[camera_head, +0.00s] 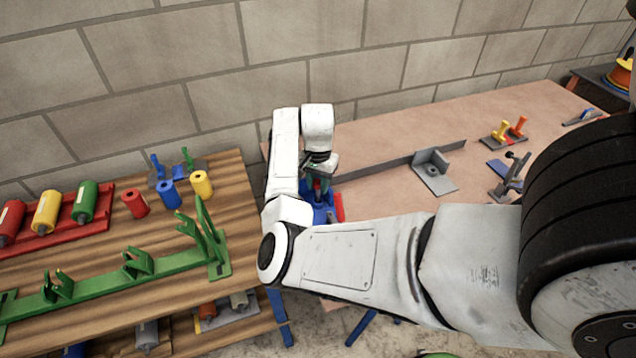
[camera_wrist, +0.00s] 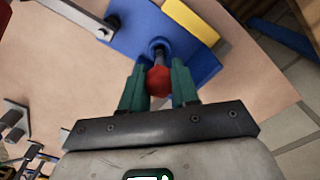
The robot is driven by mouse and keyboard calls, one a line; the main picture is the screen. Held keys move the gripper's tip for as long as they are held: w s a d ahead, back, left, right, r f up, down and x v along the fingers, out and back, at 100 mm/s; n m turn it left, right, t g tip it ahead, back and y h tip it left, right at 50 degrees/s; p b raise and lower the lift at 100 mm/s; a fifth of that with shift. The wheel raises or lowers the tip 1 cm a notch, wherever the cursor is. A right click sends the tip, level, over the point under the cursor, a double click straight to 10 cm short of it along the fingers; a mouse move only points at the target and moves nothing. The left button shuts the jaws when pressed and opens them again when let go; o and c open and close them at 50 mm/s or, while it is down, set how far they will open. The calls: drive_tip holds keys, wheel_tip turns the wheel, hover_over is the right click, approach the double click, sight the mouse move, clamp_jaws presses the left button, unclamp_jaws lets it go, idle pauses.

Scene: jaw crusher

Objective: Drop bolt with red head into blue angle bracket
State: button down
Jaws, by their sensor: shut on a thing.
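In the wrist view, my gripper (camera_wrist: 158,88) is shut on the red head of the bolt (camera_wrist: 158,80). Green fingers stand on either side of the head. The blue angle bracket (camera_wrist: 130,38) lies just beyond the fingertips, with a round hole or collar in line with the bolt. Whether the bolt's shank is inside the hole or just in front of it, I cannot tell. In the head view, my gripper (camera_head: 320,186) is over the blue bracket (camera_head: 322,214) at the left end of the pinkish table, and my arm partly hides it. The bolt is not clear there.
A grey angle bracket (camera_head: 434,172) stands right of my gripper, by a long grey bar (camera_head: 375,168). Yellow and orange bolts (camera_head: 508,128) stand farther right. A wooden table (camera_head: 110,255) with a green rack (camera_head: 120,272) and coloured rollers is on the left. The brick wall is behind.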

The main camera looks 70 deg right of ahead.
sight(319, 201)
drive_tip(key=shift+f, duration=0.2)
drive_tip(key=shift+f+b, duration=0.6)
drive_tip(key=shift+f, duration=0.45)
drive_tip(key=shift+f+b, duration=0.45)
drive_tip(key=shift+f, duration=0.4)
drive_tip(key=c, duration=0.9)
unclamp_jaws()
drive_tip(key=shift+c, duration=0.2)
drive_tip(key=shift+o, duration=0.8)
drive_tip(key=shift+s+f, duration=0.1)
drive_tip(key=shift+s, duration=0.05)
drive_tip(key=r, duration=1.1)
drive_tip(key=shift+w, duration=0.2)
